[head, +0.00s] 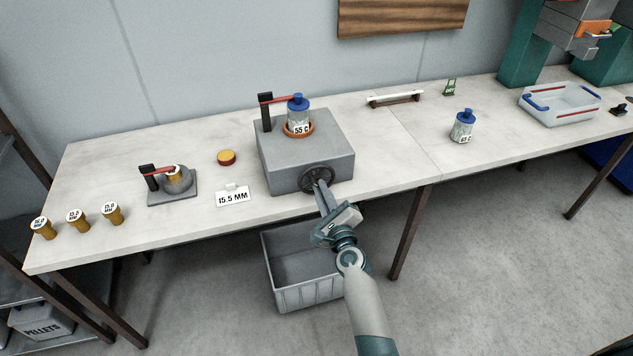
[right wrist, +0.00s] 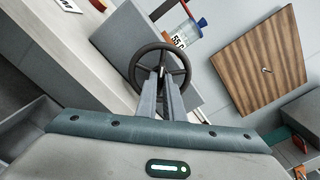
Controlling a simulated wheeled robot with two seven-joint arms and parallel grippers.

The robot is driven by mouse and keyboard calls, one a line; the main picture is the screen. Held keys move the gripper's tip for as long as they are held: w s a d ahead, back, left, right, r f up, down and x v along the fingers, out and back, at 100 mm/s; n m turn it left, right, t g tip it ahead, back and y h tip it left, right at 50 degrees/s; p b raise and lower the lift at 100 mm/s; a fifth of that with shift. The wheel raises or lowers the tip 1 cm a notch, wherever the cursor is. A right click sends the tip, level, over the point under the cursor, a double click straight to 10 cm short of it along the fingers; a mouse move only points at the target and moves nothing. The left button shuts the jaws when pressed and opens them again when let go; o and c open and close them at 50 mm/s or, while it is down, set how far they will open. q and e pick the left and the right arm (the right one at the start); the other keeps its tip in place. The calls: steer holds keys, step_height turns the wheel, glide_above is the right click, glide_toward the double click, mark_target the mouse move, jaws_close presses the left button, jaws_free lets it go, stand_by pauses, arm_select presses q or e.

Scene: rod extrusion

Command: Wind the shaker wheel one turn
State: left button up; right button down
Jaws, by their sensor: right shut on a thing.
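The shaker (head: 307,145) is a grey box on the bench with a dark spoked wheel (head: 317,177) on its front face. A blue-capped bottle marked 55 C (head: 299,112) stands in an orange ring on its top, under a red arm (head: 280,99) on a black post. My right gripper (head: 321,187) reaches up from below and is shut on the wheel. In the right wrist view the wheel (right wrist: 184,60) shows with both fingers (right wrist: 160,82) at its hub, where a small knob or handle sits between the tips. My left gripper is not in view.
On the left stand a small clamp device (head: 172,187), a 15.5 MM card (head: 232,197), a red-yellow disc (head: 227,158) and brass plugs (head: 77,218). On the right are another blue-capped bottle (head: 462,127) and a clear tray (head: 527,104). A grey bin (head: 310,295) stands below the bench edge.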

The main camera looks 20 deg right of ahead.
steer(key=shift+m, duration=0.4)
steer(key=shift+m, duration=1)
steer(key=shift+a+m, duration=0.15)
steer(key=shift+m, duration=0.85)
